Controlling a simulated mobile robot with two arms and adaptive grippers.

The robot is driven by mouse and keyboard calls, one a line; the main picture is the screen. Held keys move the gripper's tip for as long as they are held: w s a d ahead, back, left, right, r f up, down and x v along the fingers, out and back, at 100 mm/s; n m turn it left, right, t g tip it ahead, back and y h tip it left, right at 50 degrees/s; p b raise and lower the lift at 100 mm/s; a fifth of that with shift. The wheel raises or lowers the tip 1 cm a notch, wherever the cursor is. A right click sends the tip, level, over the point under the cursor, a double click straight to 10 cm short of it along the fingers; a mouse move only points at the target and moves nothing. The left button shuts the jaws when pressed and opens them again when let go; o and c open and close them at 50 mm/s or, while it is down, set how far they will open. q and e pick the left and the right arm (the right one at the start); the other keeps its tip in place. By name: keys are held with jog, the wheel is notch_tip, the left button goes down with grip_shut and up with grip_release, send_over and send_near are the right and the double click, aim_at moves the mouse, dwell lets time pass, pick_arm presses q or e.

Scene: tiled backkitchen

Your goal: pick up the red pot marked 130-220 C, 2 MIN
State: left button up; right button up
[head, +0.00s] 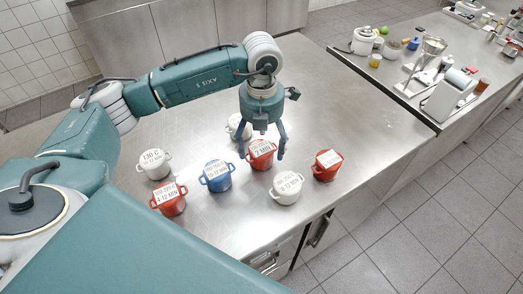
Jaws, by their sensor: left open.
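A red pot (262,161) with a white label on its lid stands on the steel worktop (360,130). The label's lower line reads 2 MIN; its upper line is too small to read surely. My left gripper (262,154) is open and points down at this pot, one finger to its left and one to its right in the head view. I cannot tell whether the fingers touch it or are still above or behind it. Another red pot (327,171) stands to the right, its label hard to read. A third red pot (168,207), marked 4-12 MIN, stands front left. My right gripper is not in view.
A blue pot (217,183) and a white pot (286,194) stand close to the left and front right. The worktop's right side is clear.

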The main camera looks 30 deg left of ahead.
pick_arm(q)
jog(key=shift+f, duration=1.25)
jog(key=c, duration=1.5)
jog(key=shift+r, duration=0.1)
jog(key=shift+c, duration=0.2)
